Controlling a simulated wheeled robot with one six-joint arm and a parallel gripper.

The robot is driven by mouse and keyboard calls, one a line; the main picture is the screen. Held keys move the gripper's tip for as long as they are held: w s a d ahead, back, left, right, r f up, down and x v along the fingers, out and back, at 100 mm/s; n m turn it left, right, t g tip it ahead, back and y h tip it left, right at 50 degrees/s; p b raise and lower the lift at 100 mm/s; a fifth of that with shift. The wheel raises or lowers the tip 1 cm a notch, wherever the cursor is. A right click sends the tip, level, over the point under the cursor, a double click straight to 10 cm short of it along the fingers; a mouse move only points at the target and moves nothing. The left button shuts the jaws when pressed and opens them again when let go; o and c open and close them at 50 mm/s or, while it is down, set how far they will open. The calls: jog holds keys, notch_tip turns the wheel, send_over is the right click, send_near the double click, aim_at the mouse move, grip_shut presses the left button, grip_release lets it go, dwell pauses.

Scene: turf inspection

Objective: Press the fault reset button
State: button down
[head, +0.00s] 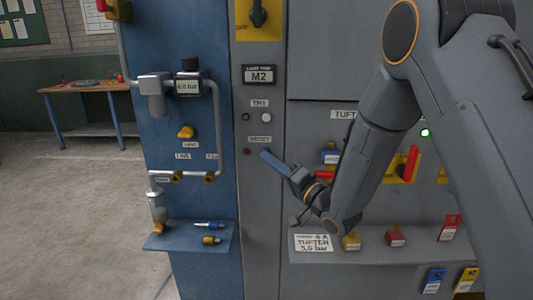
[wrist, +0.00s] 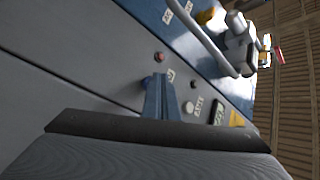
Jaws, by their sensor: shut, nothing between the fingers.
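On the narrow grey panel, the RESET label (head: 260,139) has a small dark red round lamp or button (head: 247,152) below it at left. My gripper (head: 265,155) is shut and empty, its blue fingers pointing at the spot right of that, hiding what is there in the head view. In the wrist view, a small blue round button (wrist: 146,81) shows beside the tips of my gripper (wrist: 159,78), partly covered by them. The red round piece (wrist: 159,57) is just beyond the tips. I cannot tell whether the tips touch the blue button.
Above are the TRY label (head: 260,103) with a white button (head: 266,117) and a dark one (head: 246,117), and the M2 display (head: 259,76). Left is a blue panel with pipework (head: 216,120) and a yellow valve handle (head: 186,131). A grey shelf (head: 370,254) holds coloured tags.

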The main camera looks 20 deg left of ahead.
jog(key=shift+s, duration=0.3)
jog(key=s+p, duration=0.1)
jog(key=s, duration=0.1)
jog(key=s+d, duration=0.1)
jog(key=s, duration=0.2)
jog(key=shift+d+p, duration=0.15)
jog(key=shift+p, duration=0.2)
jog(key=shift+w, duration=0.1)
dwell(0.6)
